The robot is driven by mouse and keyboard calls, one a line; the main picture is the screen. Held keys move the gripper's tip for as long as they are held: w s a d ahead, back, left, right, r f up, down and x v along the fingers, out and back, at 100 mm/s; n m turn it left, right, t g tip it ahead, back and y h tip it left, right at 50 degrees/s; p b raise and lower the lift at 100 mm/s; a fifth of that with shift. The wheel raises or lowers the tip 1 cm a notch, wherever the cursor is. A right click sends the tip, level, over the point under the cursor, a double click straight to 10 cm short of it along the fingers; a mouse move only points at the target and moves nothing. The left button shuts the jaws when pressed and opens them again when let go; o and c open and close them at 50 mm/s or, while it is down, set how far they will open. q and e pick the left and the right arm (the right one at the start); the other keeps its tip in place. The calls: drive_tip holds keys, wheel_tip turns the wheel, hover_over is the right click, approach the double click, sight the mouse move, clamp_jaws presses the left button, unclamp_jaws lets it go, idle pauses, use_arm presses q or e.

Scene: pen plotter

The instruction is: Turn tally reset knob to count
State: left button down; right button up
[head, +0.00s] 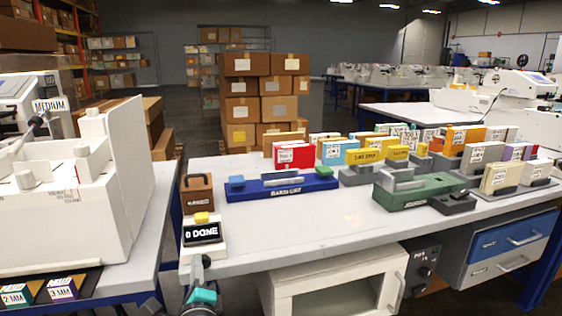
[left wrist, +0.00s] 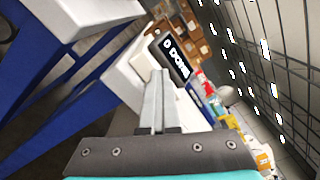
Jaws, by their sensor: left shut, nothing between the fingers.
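The tally counter (head: 203,232) stands at the left front corner of the long table, its dark display reading "0 DONE". A yellow block (head: 201,218) sits on or just behind its top. In the left wrist view, the display (left wrist: 175,57) shows tilted, beyond the fingertips. My left gripper (head: 206,259) is just in front of the counter's white lower body, low at the table edge. Its fingers (left wrist: 159,76) are shut with nothing between them. I cannot make out the reset knob; the gripper may hide it. Whether the fingertips touch the counter is unclear. My right gripper is out of view.
A brown box (head: 197,194) stands behind the counter. A blue rail tray (head: 282,187) and a green fixture (head: 419,190) lie to the right. A white machine (head: 65,190) fills the left table. A gap separates the tables. The table middle right of the counter is clear.

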use_arm(q)
drive_tip(key=s+p, duration=0.1)
drive_tip(key=s, duration=0.5)
drive_tip(key=shift+d+f, duration=0.3)
drive_tip(key=shift+f, duration=0.05)
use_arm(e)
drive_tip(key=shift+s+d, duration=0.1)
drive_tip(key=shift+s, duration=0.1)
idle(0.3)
